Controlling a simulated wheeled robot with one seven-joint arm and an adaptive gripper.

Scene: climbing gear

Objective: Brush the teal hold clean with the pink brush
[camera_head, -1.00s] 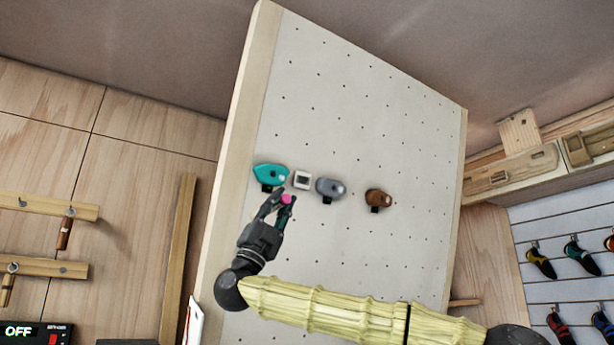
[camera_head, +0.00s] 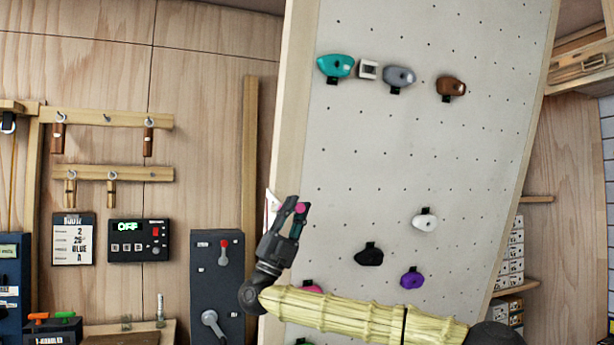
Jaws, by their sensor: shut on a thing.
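The teal hold (camera_head: 335,66) is bolted near the upper left of the pale climbing panel (camera_head: 400,150). My gripper (camera_head: 293,210) is well below it, near the panel's left edge, pointing up. It is shut on the pink brush (camera_head: 300,208), of which only a small pink part shows between the fingers. The rest of the brush is hidden by the fingers. The brush and the teal hold are clearly apart.
A small white square piece (camera_head: 368,69), a grey hold (camera_head: 399,76) and a brown hold (camera_head: 451,87) sit right of the teal one. White (camera_head: 425,220), black (camera_head: 369,254) and purple (camera_head: 412,279) holds are lower. A box reading OFF (camera_head: 138,240) hangs on the left wall.

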